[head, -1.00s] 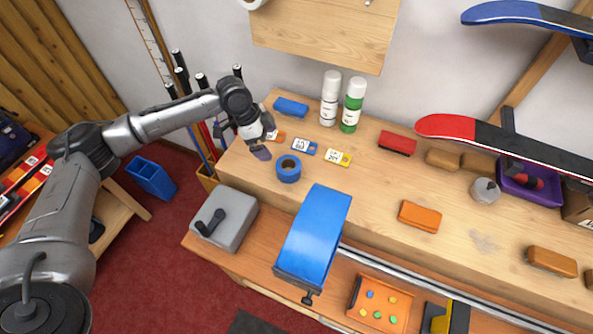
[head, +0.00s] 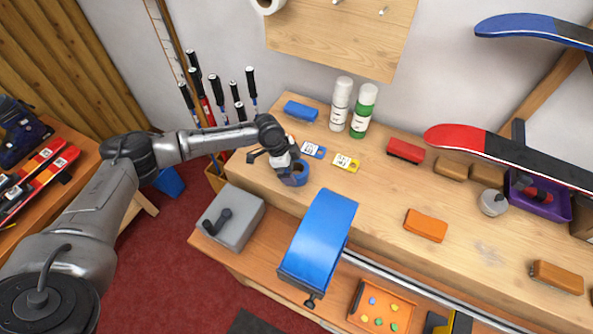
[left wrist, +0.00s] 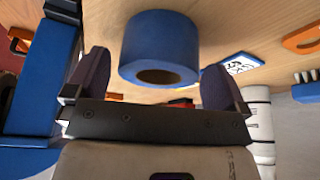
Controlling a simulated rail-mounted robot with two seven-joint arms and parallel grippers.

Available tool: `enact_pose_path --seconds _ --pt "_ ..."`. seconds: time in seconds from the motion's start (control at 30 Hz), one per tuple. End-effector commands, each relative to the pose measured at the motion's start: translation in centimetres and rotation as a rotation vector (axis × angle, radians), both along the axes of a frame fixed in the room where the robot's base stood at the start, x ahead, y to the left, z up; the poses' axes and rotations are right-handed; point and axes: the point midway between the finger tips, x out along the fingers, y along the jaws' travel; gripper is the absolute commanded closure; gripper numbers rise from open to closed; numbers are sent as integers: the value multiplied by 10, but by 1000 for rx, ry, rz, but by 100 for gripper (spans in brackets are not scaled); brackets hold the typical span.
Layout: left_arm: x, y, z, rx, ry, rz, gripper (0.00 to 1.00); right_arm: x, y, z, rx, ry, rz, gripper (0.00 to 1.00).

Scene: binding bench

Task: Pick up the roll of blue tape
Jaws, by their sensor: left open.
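My left gripper (left wrist: 156,84) is open there, with one dark finger on each side of the roll's picture. The right finger looks closer to the roll than the left one. I cannot tell how deep the roll sits between the fingers. My right gripper is not in view.
Blue-labelled (head: 313,150) and yellow-labelled (head: 346,163) blocks lie right of the tape. A blue block (head: 301,111) and two bottles (head: 341,103) stand behind.

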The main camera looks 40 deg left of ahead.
Motion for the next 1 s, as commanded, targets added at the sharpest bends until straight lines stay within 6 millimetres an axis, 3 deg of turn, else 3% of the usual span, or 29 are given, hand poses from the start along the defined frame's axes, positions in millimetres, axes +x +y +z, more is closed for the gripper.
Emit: enact_pose_path --seconds 0.2,0.53,0.9,1.0 --pt "5 -7 -21 0 1 2 0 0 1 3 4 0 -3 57" --pt "5 -9 -25 0 0 1 0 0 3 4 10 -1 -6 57" --pt "5 -9 -25 0 0 1 35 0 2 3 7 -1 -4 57" --pt "5 -9 -24 0 0 1 37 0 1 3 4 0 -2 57"
